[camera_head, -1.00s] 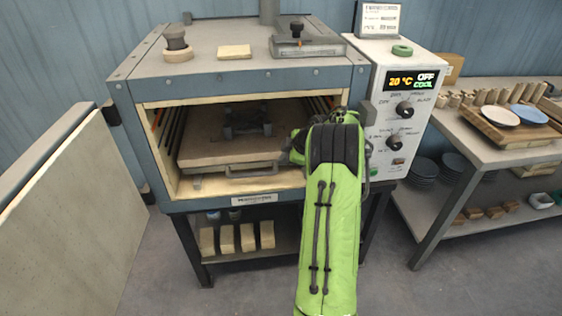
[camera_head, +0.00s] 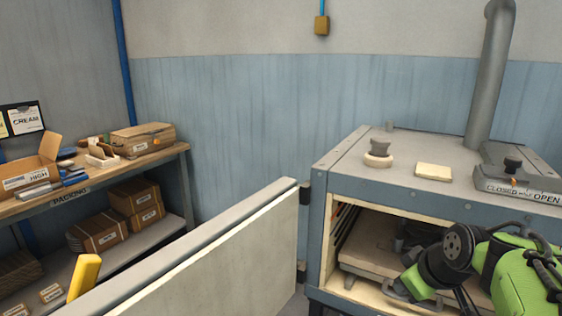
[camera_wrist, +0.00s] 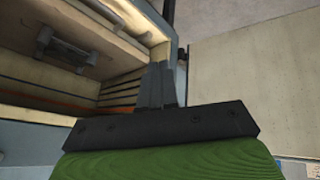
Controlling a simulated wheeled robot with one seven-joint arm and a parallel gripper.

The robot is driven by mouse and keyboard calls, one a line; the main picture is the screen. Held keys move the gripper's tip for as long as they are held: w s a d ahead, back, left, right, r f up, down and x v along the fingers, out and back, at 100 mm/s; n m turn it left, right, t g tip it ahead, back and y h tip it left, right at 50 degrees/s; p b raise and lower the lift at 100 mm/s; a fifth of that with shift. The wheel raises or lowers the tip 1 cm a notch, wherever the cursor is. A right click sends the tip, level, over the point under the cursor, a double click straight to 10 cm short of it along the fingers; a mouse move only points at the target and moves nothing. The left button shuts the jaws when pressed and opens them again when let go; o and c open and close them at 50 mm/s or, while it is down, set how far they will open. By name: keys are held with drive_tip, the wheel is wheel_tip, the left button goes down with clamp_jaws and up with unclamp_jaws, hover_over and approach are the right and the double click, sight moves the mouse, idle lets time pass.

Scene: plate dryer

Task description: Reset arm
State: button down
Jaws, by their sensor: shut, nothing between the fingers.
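My green and black arm reaches in from the right of the head view, in front of the open dryer (camera_head: 440,200). My gripper (camera_wrist: 160,82) shows in the wrist view with its two dark fingers together and nothing between them. It points toward the edge of the dryer's opening. In the head view the fingertips are hard to make out. The shelf board (camera_head: 372,238) inside the dryer is partly hidden by my arm. The dryer door (camera_head: 215,258) stands swung open on the left.
A yellow handle (camera_head: 85,275) sticks up on the door. A packing bench (camera_head: 95,188) with boxes stands at the left. On the dryer's top are a round weight (camera_head: 378,155), a pale block (camera_head: 433,172) and a vent slide (camera_head: 515,180).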

drive_tip(key=s+a+f+m, duration=0.1)
drive_tip(key=s+a+m, duration=0.2)
drive_tip(key=s+a, duration=0.5)
drive_tip(key=s+a+f+m, duration=0.15)
drive_tip(key=s+a, duration=0.35)
drive_tip(key=s, duration=0.8)
wheel_tip(320, 180, up, 14)
drive_tip(key=p, duration=1.3)
drive_tip(key=shift+d+f+m+g+h, duration=0.2)
drive_tip(key=shift+f+m+g+h, duration=0.1)
drive_tip(key=shift+m+g, duration=0.15)
